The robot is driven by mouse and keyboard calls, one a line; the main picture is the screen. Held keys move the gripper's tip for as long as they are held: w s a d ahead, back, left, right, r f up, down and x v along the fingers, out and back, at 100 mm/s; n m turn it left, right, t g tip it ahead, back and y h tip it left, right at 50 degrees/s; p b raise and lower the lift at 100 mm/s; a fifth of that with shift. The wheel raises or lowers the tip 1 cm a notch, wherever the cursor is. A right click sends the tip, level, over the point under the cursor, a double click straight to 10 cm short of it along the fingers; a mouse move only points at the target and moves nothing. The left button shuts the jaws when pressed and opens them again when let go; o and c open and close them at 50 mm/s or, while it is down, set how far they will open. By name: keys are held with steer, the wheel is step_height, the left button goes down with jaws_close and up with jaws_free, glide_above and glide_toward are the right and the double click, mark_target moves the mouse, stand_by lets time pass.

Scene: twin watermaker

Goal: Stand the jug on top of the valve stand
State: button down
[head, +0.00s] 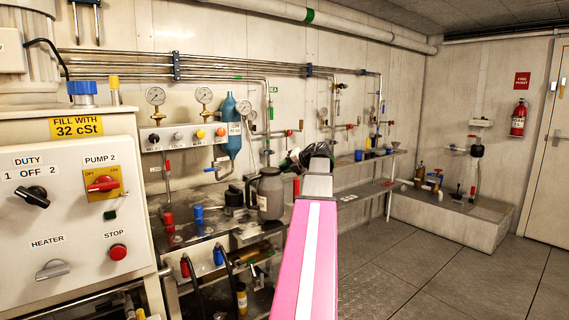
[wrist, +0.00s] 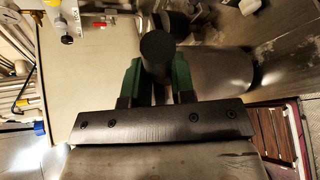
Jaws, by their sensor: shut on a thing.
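The jug (head: 270,194) is a grey vessel with a dark top, upright at the right end of the near bench in the head view. My gripper (head: 294,160) is at its upper right, mostly hidden by my pink and grey arm. In the wrist view, the green fingers of my gripper (wrist: 158,75) are closed on a dark round part, apparently of the jug; its grey body (wrist: 222,70) shows behind, to the right. I cannot tell whether its base touches anything. I cannot tell for sure which fixture is the valve stand; a low plinth (head: 450,218) with brass valves stands at the far right.
A control panel (head: 70,220) fills the left. The near bench (head: 190,245) carries red and blue fittings, with pipes and gauges on the wall behind. A long shelf (head: 365,193) runs behind my arm. The floor (head: 430,275) at right is clear.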

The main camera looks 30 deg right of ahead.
steer(key=shift+f, duration=1.05)
steer(key=c, duration=1)
jaws_free()
steer(key=shift+o, duration=0.2)
steer(key=v, duration=1.2)
steer(key=shift+a, duration=0.1)
